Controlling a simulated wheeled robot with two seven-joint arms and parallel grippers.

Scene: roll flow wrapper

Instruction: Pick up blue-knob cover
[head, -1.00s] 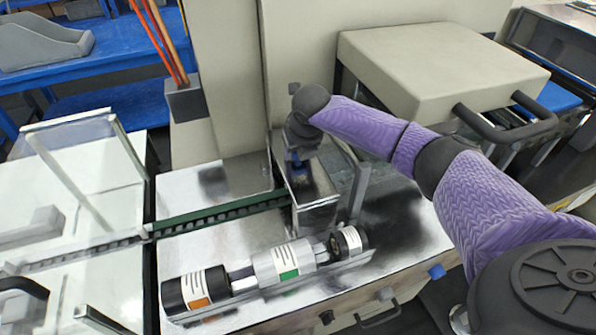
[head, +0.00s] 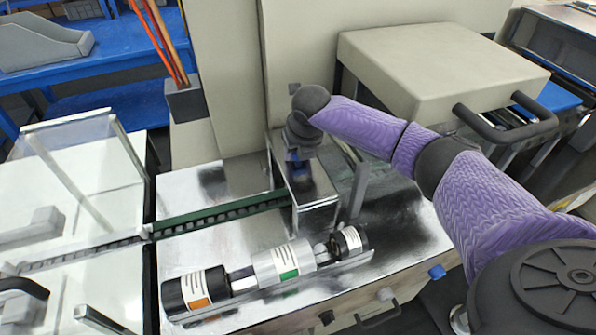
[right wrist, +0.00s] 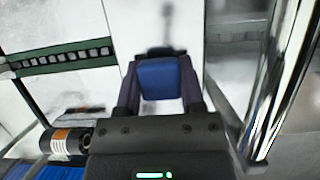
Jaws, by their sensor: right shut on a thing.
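The blue-knob cover (head: 319,188) is a shiny metal box-like cover over the right end of the green conveyor. Its blue knob (right wrist: 160,78) sits between the two dark fingers in the right wrist view. My right gripper (head: 298,168) reaches down onto the knob from above and is shut on it. In the head view the wrist and fingers hide most of the knob. I cannot tell any gap under the cover, so it appears to be resting on the machine. My left gripper is not in view.
A row of rolls with labels (head: 283,264) lies in front of the cover on the metal top. A green conveyor track (head: 220,213) runs left from it. An upright metal post (head: 358,190) stands close on the right. A beige machine housing (head: 440,65) is behind my right arm.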

